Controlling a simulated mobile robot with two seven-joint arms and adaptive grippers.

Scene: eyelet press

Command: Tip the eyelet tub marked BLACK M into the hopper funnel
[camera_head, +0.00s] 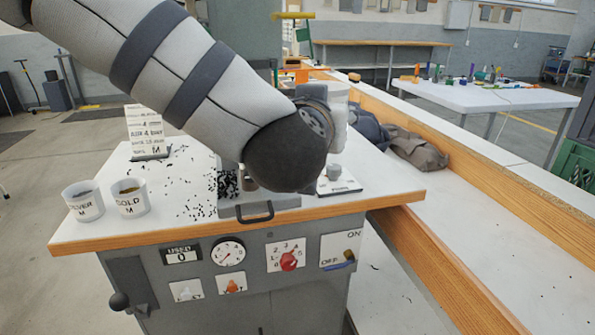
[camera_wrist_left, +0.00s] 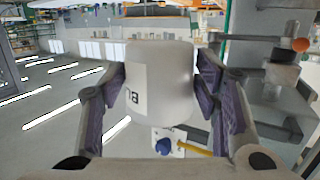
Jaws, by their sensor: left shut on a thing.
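In the left wrist view my left gripper (camera_wrist_left: 160,88) is shut on a white tub (camera_wrist_left: 165,75), with one dark pad on each side. Part of a label reading "BL" shows on the tub's side, turned over; the rest of the marking and the tub's contents are hidden. I cannot make out the hopper funnel in either view. My right gripper is not in view.
Tubs marked SILVER M (camera_head: 83,202) and GOLD M (camera_head: 130,198) stand at the left of the press's white top (camera_head: 185,225). Black eyelets (camera_head: 226,187) are scattered there. A sign card (camera_head: 145,130) stands behind. A grey cloth (camera_head: 414,148) lies right. An orange-knobbed lever (camera_wrist_left: 300,45) shows at right.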

